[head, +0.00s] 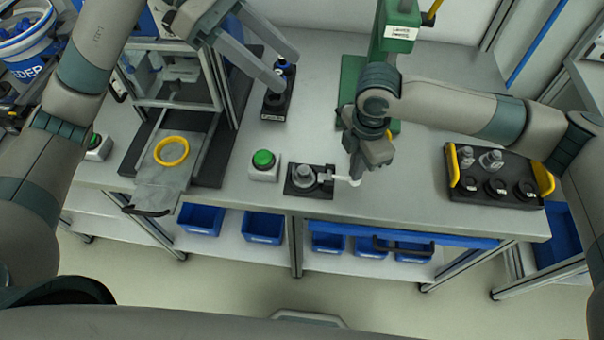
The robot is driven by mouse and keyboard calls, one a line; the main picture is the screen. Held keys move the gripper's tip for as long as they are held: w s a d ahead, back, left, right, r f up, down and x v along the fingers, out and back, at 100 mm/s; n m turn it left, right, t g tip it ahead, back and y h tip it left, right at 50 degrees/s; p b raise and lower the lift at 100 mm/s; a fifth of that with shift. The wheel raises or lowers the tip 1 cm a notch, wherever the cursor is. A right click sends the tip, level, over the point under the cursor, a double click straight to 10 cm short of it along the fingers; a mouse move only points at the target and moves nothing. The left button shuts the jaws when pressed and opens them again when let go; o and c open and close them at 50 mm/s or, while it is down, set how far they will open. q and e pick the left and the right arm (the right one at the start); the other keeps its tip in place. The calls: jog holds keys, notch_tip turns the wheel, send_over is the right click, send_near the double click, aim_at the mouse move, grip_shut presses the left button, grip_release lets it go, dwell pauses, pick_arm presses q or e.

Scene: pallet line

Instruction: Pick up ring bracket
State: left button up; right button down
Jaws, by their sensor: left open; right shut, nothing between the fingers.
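A yellow ring (172,151) lies flat on a grey sliding plate (160,190) at the front of a framed press station on the left. It is the only plain ring I see; I cannot tell if it is the ring bracket. My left gripper (287,73) is open and empty, above and right of the ring, over a small black stand (277,103). My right gripper (355,182) is shut and empty, pointing down at the white tip of a lever on a small black clamp fixture (303,191). I cannot tell whether it touches the tip.
A green button box (263,166) stands between plate and clamp. A green press (352,75) stands behind my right gripper. A black tray (480,197) with yellow handles holds several metal and black parts at right. Blue bins (263,228) sit below the bench. The bench between clamp and tray is clear.

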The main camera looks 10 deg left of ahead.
aim_at(300, 167)
pick_arm(q)
notch_tip(300, 167, down, 19)
jog(key=n+t+y, duration=0.1)
jog(key=y, duration=0.4)
jog(key=shift+w+a+t+y, duration=0.2)
jog(key=shift+a+t+y, duration=0.1)
jog(key=shift+a+t, duration=0.1)
jog(key=shift+d, duration=0.1)
jog(key=shift+x, duration=3.3)
jog(key=shift+s+d+f, duration=0.25)
jog(key=shift+d+f, duration=0.05)
jog(key=shift+f, duration=0.3)
jog(key=shift+x, duration=1.95)
jog(key=shift+s, duration=0.15)
jog(key=c, duration=1.2)
